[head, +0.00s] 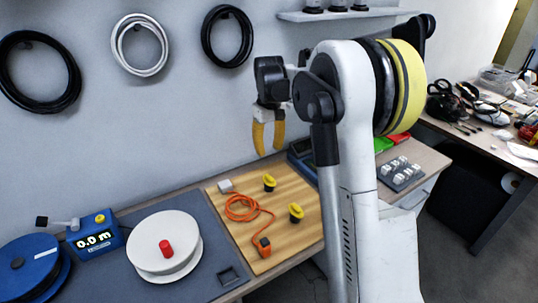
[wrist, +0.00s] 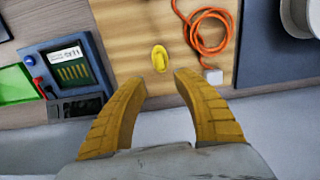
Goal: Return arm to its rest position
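My gripper (head: 268,136) hangs above the back of the bench, near the wall, in the head view. Its yellow fingers point down. In the wrist view the two fingertips (wrist: 160,82) stand apart with nothing between them, so it is open and empty. A yellow knob (wrist: 159,58) on the wooden board lies beyond the fingertips in that view. My arm is raised and folded on the right of the head view and hides part of the bench.
The wooden board (head: 222,207) carries an orange cable (head: 240,209) and yellow knobs (head: 296,212). Left are a white spool (head: 150,235), a blue meter reading 0.0 (head: 95,235) and a blue spool (head: 28,268). A blue device (wrist: 70,75) sits beside the board. Coils hang on the wall.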

